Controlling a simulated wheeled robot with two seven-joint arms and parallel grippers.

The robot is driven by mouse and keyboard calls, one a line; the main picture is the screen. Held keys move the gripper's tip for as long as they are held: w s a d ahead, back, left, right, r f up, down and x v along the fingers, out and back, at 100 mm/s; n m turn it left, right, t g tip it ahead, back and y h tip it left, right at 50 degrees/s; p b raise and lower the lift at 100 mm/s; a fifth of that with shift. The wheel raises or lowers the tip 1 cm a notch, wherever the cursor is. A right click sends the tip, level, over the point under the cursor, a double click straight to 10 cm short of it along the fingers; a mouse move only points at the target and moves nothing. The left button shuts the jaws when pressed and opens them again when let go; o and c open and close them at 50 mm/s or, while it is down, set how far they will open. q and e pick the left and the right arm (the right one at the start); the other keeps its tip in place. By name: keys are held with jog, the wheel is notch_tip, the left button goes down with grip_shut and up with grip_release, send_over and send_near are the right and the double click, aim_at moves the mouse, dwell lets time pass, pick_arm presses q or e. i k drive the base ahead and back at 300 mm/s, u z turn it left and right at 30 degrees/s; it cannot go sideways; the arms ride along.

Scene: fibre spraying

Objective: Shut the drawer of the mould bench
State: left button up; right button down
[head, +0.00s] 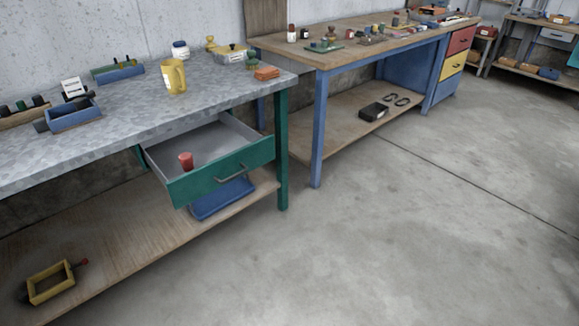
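The mould bench (130,108) stands at the left, with a grey mottled top and green legs. Its green-fronted drawer (205,184) is pulled out under the right part of the top. A small red cup-like item (186,160) stands inside the drawer. Neither of my grippers shows in the head view.
A yellow jug (175,77), blue trays and small items stand on the bench top. A blue bin (222,198) sits on the lower shelf below the drawer. A second bench (345,57) stands to the right. The concrete floor (400,240) in front is clear.

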aim_at(223, 150)
jog(key=z, duration=0.3)
jog(key=i, duration=0.8)
jog(key=u, duration=0.9)
jog(key=i, duration=0.45)
